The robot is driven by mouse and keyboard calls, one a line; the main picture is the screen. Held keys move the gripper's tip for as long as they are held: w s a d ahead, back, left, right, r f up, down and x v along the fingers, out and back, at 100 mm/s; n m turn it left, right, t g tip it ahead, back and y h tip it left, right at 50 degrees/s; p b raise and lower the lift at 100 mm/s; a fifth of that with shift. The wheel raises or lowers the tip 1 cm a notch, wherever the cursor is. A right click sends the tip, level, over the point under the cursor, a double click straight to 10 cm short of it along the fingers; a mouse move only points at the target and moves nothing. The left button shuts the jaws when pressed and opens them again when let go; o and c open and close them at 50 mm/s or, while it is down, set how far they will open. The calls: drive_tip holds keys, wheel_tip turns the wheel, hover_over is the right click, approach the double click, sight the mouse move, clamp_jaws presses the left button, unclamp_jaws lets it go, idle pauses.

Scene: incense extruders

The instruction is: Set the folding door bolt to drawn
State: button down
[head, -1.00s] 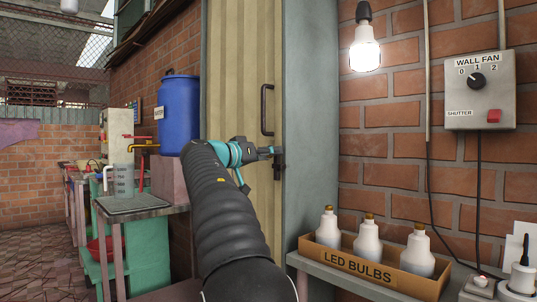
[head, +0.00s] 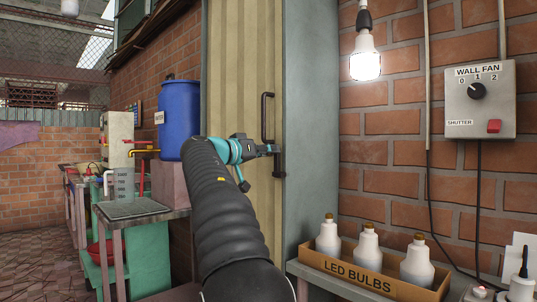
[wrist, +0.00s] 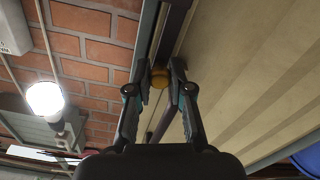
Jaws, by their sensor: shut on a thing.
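The folding door (head: 243,60) is a beige ribbed panel beside a grey frame post (head: 308,120). Its bolt (head: 280,168) is a small dark fitting at the door's right edge, below the dark pull handle (head: 267,117). My gripper (head: 274,149) reaches the bolt from the left; the arm covers part of the door. The door's ribbed face (wrist: 250,75) lies to the right there. The fingers hide part of the bolt.
A box of LED bulbs (head: 360,277) stands on a shelf right of the post. A lit bulb (head: 365,62) hangs above, and a wall fan switch box (head: 480,100) is on the brick wall. A blue barrel (head: 178,120) stands left of the door.

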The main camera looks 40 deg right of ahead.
drive_tip(key=c, duration=1)
unclamp_jaws()
drive_tip(key=shift+f, duration=0.1)
drive_tip(key=a, duration=0.8)
drive_tip(key=s+a, duration=0.1)
drive_tip(key=a, duration=0.3)
drive_tip(key=shift+c, duration=0.4)
